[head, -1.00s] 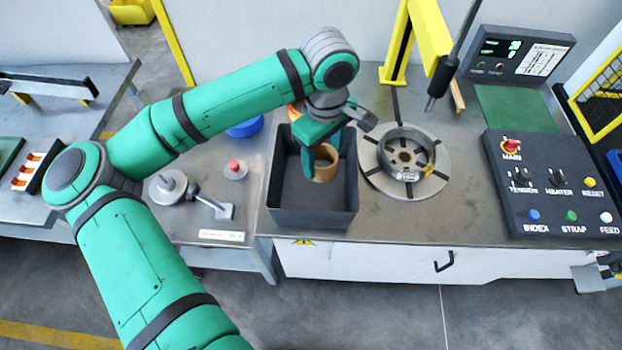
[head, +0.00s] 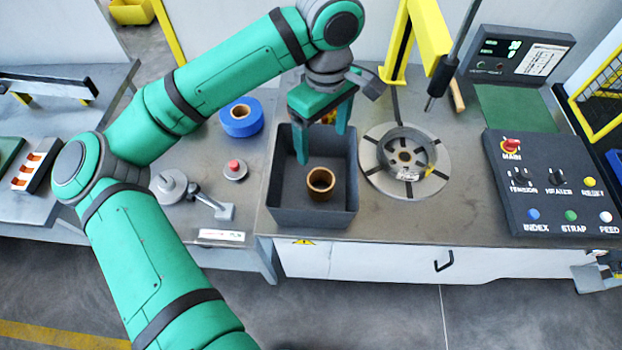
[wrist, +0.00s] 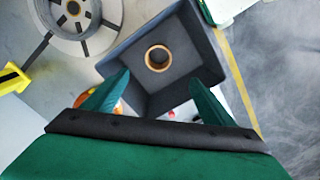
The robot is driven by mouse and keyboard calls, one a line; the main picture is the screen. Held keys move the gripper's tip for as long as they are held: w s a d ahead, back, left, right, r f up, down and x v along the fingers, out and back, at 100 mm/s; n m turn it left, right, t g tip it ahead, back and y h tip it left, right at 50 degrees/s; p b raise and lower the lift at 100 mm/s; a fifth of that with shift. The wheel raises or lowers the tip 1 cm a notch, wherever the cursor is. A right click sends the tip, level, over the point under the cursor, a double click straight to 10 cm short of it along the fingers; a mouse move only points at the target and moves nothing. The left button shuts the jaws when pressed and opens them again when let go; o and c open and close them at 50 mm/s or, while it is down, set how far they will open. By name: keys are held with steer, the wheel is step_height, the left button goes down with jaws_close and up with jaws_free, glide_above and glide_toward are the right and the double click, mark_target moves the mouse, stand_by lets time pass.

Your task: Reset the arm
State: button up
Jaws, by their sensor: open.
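My gripper (head: 322,146) is open and empty, raised over the back part of a dark grey bin. Its two green fingers also show in the wrist view (wrist: 160,88), apart from each other with nothing between them. A brown ring-shaped core (head: 321,183) lies in the dark grey bin (head: 290,217), clear of the fingers. In the wrist view the core (wrist: 158,58) sits on the floor of the bin.
A round slotted turntable (head: 375,178) with a grey coil ring stands right of the bin. A control panel (head: 555,185) is farther right. A yellow post (head: 398,50) and dark hanging tool (head: 440,75) stand behind. A blue roll (head: 242,118) lies left.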

steer(key=shift+r, duration=0.25)
steer(key=shift+a, duration=0.1)
